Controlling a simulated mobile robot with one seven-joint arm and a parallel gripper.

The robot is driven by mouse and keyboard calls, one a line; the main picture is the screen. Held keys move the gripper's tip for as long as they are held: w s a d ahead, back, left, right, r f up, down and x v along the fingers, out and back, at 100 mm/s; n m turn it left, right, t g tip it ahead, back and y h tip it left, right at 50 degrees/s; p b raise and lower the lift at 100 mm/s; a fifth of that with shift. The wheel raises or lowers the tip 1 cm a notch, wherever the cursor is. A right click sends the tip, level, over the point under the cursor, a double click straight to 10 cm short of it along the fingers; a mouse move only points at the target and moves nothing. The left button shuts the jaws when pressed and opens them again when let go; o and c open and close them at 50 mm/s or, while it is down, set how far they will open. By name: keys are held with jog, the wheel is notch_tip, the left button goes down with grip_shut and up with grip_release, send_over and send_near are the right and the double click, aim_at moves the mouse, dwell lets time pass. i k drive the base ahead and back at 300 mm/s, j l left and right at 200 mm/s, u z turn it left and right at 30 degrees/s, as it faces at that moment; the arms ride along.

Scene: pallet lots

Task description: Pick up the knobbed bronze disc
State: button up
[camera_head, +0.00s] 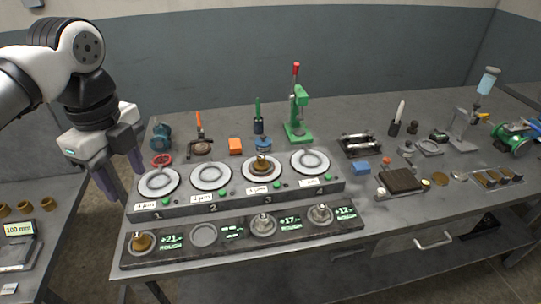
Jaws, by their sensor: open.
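A bronze disc with a knob (262,167) sits on the round plate of station 3 in the back row. A second bronze knobbed disc (143,242) sits in the leftmost seat of the front rack, by a display reading +21. I cannot tell from the picture alone which one the task names. My gripper (122,178) hangs at the left, beside the table's left edge, with its fingers apart and nothing visible between them. It is clear of both discs.
The back unit (330,187) has plates numbered 1 to 4. The front rack (185,256) also holds silver knobbed discs (263,224) and (320,213); its second seat (204,235) is empty. A green press (298,115) stands behind. Tools crowd the right.

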aim_at(261, 166)
jog(key=i+l, duration=1)
jog(key=i, duration=0.1)
